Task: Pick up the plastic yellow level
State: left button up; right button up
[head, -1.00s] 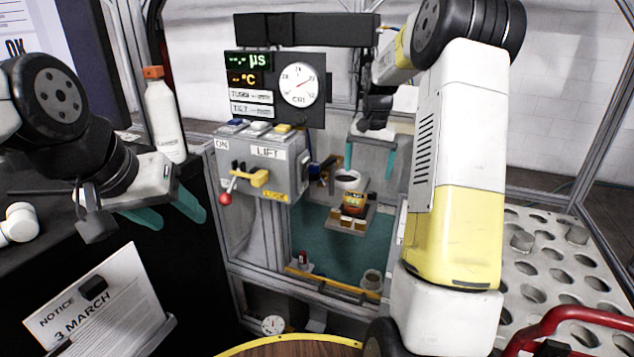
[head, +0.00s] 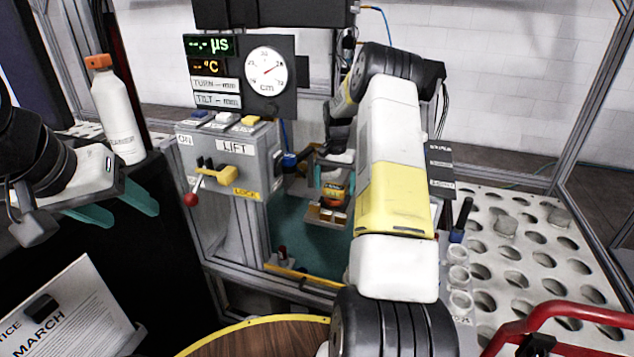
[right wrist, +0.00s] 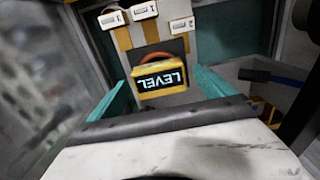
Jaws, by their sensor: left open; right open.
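The yellow level (right wrist: 162,78), a small yellow block with "LEVEL" in light letters on a dark face and an orange-red arch on top, stands on a grey plate in the right wrist view. In the head view the level (head: 334,194) is small, inside the gantry frame. My right gripper (right wrist: 160,93) is open, its teal fingers apart on either side of the level with nothing held; whether they touch it cannot be told. My left gripper (head: 118,206) is open and empty at the left, away from the level.
A control box (head: 225,158) with a red-knobbed lever and yellow handle stands left of the level. White labelled blocks (right wrist: 145,11) sit beside it on the plate. A white bottle (head: 118,118) stands at left. A perforated table (head: 510,255) and red rail (head: 570,315) are at right.

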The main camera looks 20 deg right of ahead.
jog(key=shift+f, duration=0.45)
jog(key=shift+r, duration=0.1)
jog(key=c, duration=1.8)
